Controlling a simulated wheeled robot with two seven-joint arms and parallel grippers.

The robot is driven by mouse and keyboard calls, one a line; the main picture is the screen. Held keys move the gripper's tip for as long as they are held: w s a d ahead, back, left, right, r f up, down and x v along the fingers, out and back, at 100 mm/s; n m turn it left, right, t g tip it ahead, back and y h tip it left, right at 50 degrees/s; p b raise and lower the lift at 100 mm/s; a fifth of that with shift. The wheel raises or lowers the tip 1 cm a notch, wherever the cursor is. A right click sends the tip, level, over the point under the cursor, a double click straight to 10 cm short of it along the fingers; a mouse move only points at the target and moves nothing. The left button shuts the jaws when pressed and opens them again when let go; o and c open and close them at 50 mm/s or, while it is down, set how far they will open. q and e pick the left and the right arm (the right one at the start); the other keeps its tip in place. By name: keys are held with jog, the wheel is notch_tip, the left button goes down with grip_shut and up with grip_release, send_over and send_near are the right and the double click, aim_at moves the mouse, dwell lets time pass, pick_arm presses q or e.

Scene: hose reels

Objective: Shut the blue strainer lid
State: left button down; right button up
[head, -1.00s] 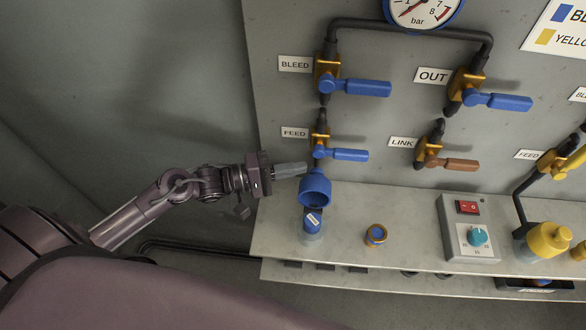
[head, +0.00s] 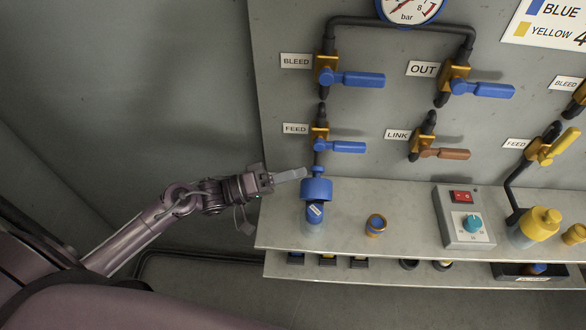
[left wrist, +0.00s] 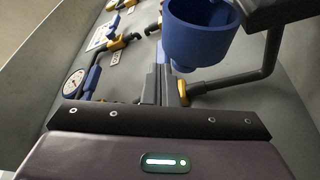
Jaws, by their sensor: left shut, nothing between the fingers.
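The blue strainer lid (head: 316,188), a cup-shaped cap with a small knob, is above the blue strainer (head: 315,212) at the left of the shelf. In the left wrist view the lid (left wrist: 197,42) shows its knob and part of its dark hollow underside, so it looks raised from the strainer. Its exact tilt is hard to tell. My left gripper (head: 304,172) is shut and empty, its fingertips just left of the lid's knob. I cannot tell if they touch. The right gripper is not in view.
The blue feed valve handle (head: 345,147) is just above the lid. An orange-and-blue cap (head: 376,225) and a grey switch box (head: 463,217) stand to the right on the shelf (head: 407,210).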

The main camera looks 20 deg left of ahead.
pick_arm(q)
jog(key=s+d+f+m+g+h+b, duration=0.2)
jog(key=s+f+m+h, duration=0.1)
jog(key=s+m, duration=0.5)
jog(key=shift+d+f+m, duration=0.2)
jog(key=shift+f+m, duration=0.3)
jog(key=shift+m, duration=0.5)
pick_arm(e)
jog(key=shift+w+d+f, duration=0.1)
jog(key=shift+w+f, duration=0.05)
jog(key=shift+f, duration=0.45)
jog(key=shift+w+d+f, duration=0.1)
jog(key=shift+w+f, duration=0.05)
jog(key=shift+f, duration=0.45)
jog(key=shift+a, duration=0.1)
